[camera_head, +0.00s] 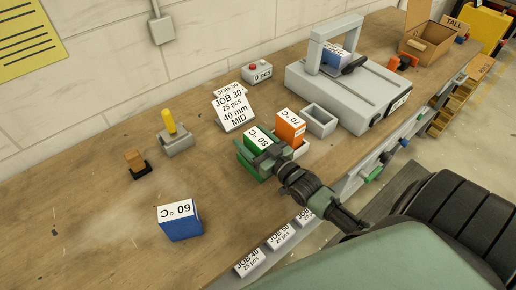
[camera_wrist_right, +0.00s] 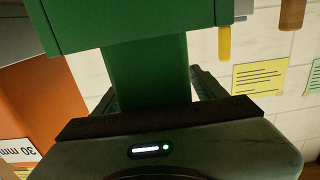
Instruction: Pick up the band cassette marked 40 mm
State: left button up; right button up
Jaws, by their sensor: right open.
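A green cassette (camera_head: 250,162), its top label reading 80 °C, stands in the middle of the bench. My right gripper (camera_head: 264,158) is at it, with its open fingers on either side of the green body. In the right wrist view the green cassette (camera_wrist_right: 148,70) fills the space between the fingers of my right gripper (camera_wrist_right: 155,92). An orange cassette (camera_head: 289,126), labelled 70 °C on top, stands just beyond; the right wrist view shows a 30 mm label on this orange cassette (camera_wrist_right: 50,105). A blue cassette (camera_head: 181,226), labelled 60 °C, stands apart at front left. I read 40 mm on no cassette.
A job card (camera_head: 234,108) reading JOB 30, 25 pcs, 40 mm, MID leans behind the green cassette. A grey tray (camera_head: 319,122) and a large grey machine (camera_head: 345,92) stand to the right. A yellow-handled tool (camera_head: 175,138) stands to the left. The left bench top (camera_head: 90,225) has free room.

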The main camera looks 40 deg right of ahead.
grip_shut()
jog(key=shift+r, duration=0.1)
